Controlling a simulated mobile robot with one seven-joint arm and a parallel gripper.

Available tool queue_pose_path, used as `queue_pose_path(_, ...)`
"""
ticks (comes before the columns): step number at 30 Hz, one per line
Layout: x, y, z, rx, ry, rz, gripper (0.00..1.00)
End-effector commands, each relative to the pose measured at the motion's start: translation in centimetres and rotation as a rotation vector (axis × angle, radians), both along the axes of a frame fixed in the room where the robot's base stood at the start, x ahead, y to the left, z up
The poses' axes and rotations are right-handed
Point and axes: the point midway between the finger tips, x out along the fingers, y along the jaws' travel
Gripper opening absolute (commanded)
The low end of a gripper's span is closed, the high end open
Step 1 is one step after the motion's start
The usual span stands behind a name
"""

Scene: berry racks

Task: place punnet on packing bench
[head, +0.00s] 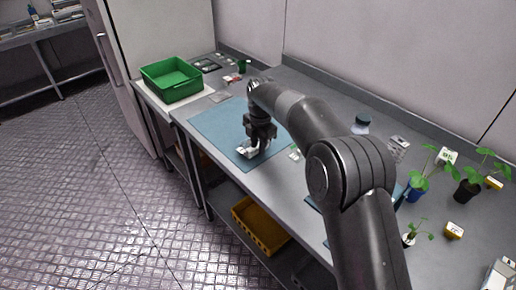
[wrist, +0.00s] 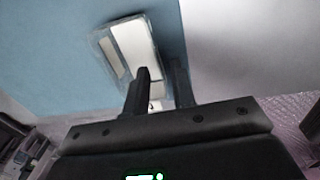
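A clear punnet with a white top (wrist: 133,42) sits at the blue mat on the bench, low at or on its surface. In the head view the punnet (head: 247,153) shows just below my gripper (head: 260,141), partly covered by it. In the wrist view my gripper (wrist: 160,85) has its two fingers apart, with a gap between them. The left finger overlaps the punnet's near end and the right finger stands just past its right edge. Whether either finger touches the punnet is unclear. The grey packing bench (head: 325,101) runs along the wall.
A green crate (head: 172,82) stands on the left end. Potted plants (head: 467,188), a jar (head: 360,125) and small boxes (head: 454,230) stand on the right part of the bench. A yellow crate (head: 260,228) is on the shelf below. The blue mat (head: 215,122) is mostly clear.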

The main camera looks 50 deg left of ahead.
Motion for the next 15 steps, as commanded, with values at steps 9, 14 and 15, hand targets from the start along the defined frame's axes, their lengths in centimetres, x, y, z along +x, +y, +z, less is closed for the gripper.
queue_pose_path(9,0.0,-0.5,7.0,0.004,-0.001,0.0,0.24)
queue_pose_path(14,0.0,-0.6,9.1,0.001,-0.001,-0.001,0.24)
queue_pose_path(15,0.0,-0.7,9.5,0.001,-0.001,-0.001,0.24)
